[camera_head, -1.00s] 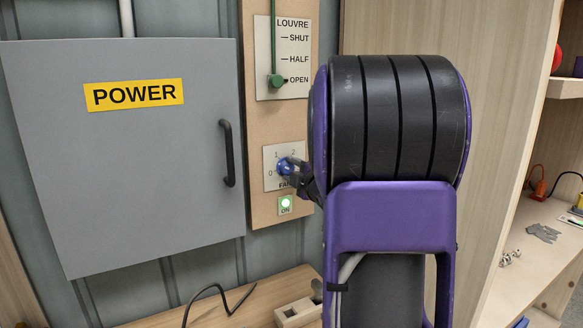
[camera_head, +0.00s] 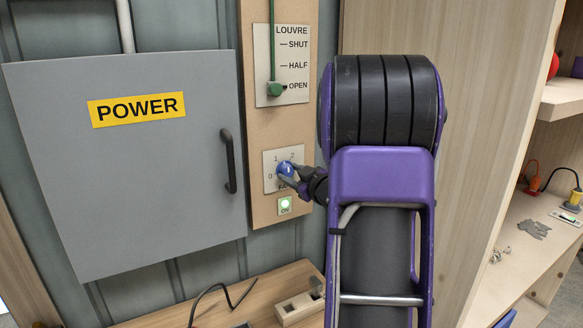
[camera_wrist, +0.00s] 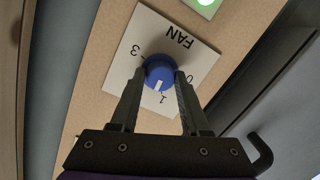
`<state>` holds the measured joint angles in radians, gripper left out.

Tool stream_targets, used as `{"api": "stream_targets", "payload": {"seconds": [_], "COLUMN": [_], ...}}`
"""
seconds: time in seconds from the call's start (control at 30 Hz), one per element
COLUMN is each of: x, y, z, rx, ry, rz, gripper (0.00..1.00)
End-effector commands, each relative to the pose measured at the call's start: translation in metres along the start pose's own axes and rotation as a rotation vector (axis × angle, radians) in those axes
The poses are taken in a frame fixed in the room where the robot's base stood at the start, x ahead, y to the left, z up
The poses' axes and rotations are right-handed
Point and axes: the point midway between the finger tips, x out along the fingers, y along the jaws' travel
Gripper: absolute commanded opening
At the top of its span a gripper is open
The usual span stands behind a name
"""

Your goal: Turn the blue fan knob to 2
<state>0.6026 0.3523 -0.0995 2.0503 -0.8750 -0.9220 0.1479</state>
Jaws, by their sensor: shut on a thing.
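The blue fan knob (camera_head: 285,169) sits on a pale FAN plate (camera_head: 270,157) on the wooden panel; it also shows in the wrist view (camera_wrist: 158,66). My gripper (camera_wrist: 160,76) is shut on the knob, one finger on each side of it. In the head view my gripper (camera_head: 293,175) reaches it from the right. In the wrist view the plate appears upside down, with 0, 1 and 3 readable; the 2 is hidden behind a finger. The knob's white mark points close to 1, perhaps slightly to the 2 side.
A lit green ON button (camera_head: 285,205) is just below the plate. Above is the green louvre handle (camera_head: 275,89), near OPEN. The grey POWER cabinet (camera_head: 150,190) with a black handle (camera_head: 228,160) stands to the left. A wooden bench (camera_head: 260,300) lies below, shelves (camera_head: 560,100) at right.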

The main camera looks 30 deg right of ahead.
Motion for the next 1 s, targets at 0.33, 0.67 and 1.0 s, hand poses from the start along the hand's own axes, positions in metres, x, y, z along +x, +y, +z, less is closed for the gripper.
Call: {"api": "stream_targets", "payload": {"seconds": [0.33,0.67,1.0], "x": [0.0004,0.0005,0.0007], "y": [0.0009,0.0007,0.0005], "z": [-0.0007,0.0005,0.0002], "rx": [0.322,0.565,0.683], "ry": [0.025,0.042,0.051], "rz": [-0.034,-0.058,-0.072], "gripper": [0.00,0.00,0.00]}}
